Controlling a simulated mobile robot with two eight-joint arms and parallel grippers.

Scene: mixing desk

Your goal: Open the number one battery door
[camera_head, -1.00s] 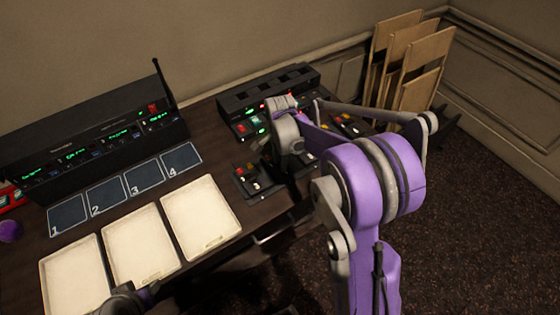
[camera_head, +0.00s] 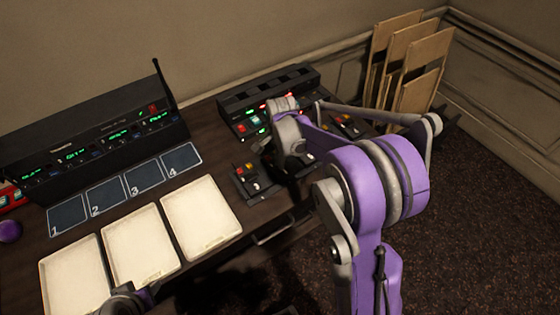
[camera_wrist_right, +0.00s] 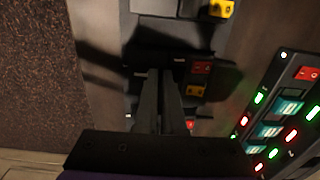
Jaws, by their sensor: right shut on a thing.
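My right gripper (camera_head: 285,172) is low over the small dark packs at the front of the rack. In the right wrist view its two fingers (camera_wrist_right: 163,76) are close together, on a dark pack with a red and a yellow button (camera_wrist_right: 196,80). The fingers hide much of that pack, and I cannot read its number or make out its battery door. Another dark pack with red and yellow buttons (camera_head: 250,181) lies just left of the gripper in the head view. Part of my left arm (camera_head: 128,300) shows at the bottom edge; its jaws are not clear.
The black rack (camera_head: 270,95) with red and green lights stands behind the right gripper. Three cream trays (camera_head: 205,215) and blue mats numbered 1 to 4 (camera_head: 145,178) lie to the left. A black receiver unit (camera_head: 95,145) with an antenna stands behind the mats.

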